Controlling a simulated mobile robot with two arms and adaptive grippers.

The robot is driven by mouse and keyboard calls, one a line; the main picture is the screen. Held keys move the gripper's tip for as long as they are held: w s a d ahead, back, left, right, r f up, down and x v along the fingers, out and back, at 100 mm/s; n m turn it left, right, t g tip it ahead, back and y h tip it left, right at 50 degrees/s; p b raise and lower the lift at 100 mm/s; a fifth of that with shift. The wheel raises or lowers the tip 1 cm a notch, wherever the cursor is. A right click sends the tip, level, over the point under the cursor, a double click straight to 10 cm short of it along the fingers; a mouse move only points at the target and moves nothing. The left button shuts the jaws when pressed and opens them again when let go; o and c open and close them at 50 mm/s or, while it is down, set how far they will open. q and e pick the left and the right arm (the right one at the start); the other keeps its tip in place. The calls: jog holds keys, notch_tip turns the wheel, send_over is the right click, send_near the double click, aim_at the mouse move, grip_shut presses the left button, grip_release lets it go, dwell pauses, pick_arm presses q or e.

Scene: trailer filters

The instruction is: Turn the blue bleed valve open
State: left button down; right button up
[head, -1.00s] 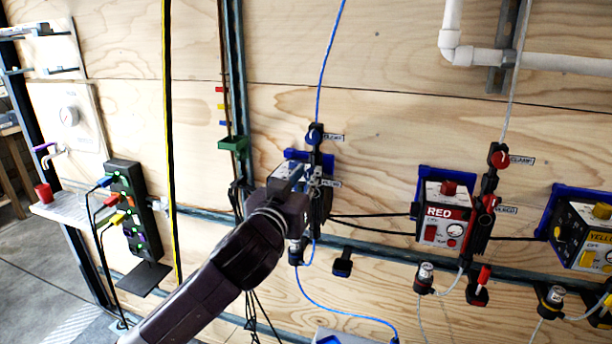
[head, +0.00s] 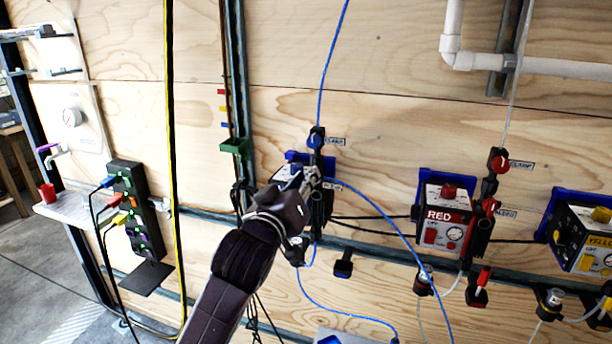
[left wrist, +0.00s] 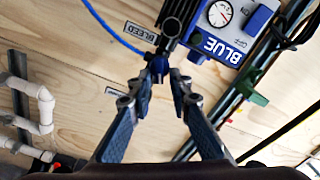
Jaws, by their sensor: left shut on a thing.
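The blue bleed valve (left wrist: 158,66) is a small blue knob on a black fitting on the wall, near a BLEED label (left wrist: 140,32) in the left wrist view. My left gripper (left wrist: 158,78) is shut on this knob, one finger on each side. In the head view my left gripper (head: 314,178) covers most of the valve. The blue clamp knob (head: 315,140) sits just above it, apart from the fingers. The blue box (left wrist: 228,38), marked BLUE and with a round gauge, is beside the valve. The knob's exact angle is hard to tell.
A blue tube (head: 400,232) runs from the valve area to the lower right. The red box (head: 443,215) and its red knobs are to the right, with the yellow box (head: 585,240) beyond. A green bracket (head: 235,146) is left. White pipes (head: 540,65) run upper right.

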pick_arm(q)
jog(key=shift+n+p, duration=0.3)
jog(key=shift+n, duration=0.3)
jog(key=shift+a, duration=0.1)
jog(key=c, duration=1.8)
grip_release()
jog(key=v, duration=1.2)
